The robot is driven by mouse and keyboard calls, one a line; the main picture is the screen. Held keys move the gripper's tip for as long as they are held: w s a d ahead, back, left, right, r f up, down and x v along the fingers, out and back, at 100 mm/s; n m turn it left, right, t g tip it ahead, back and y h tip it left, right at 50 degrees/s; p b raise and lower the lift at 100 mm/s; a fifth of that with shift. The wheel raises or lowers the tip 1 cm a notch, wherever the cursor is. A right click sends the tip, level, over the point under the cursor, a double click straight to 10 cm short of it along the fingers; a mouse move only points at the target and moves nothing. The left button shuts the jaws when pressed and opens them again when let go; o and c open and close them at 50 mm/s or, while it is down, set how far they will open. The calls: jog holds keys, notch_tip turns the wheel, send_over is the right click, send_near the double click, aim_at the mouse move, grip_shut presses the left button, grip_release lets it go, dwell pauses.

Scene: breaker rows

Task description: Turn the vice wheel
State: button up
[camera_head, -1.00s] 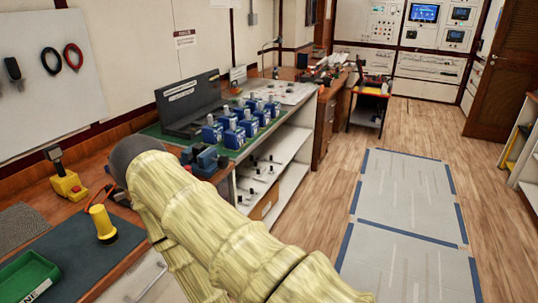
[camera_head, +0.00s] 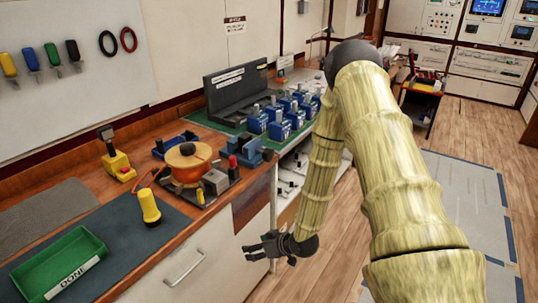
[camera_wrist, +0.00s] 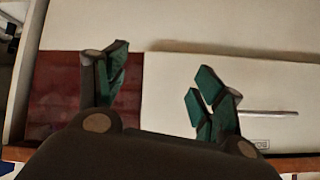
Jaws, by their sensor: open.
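A small blue bench vice (camera_head: 250,152) stands near the front edge of the wooden bench in the head view. I cannot clearly make out its wheel at this size. My gripper (camera_head: 254,251) hangs in front of the cabinet, below the bench top and below the vice, touching nothing that I can see. In the wrist view my gripper (camera_wrist: 162,75) has its two green-tipped fingers spread apart with nothing between them. The vice is not visible in the wrist view.
An orange reel (camera_head: 188,163), yellow torch (camera_head: 149,207) and green tray (camera_head: 58,266) stand left of the vice. Several blue breakers (camera_head: 280,125) stand behind it. A white cabinet door with a handle (camera_head: 184,266) is below; the handle (camera_wrist: 268,113) shows in the wrist view. Floor is open rightward.

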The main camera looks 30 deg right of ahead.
jog(key=w+d+r+n+t+y, duration=0.15)
jog(key=w+d+r+t, duration=0.25)
jog(key=w+d+r, duration=0.55)
jog(key=n+t+y+p, duration=0.1)
jog(key=n+t+y, duration=0.1)
jog(key=n+t, duration=0.15)
send_near(272, 155)
jog(key=shift+p+x, duration=0.5)
jog(key=shift+x, duration=5.1)
jog(key=shift+a, duration=0.1)
jog(key=c, duration=1)
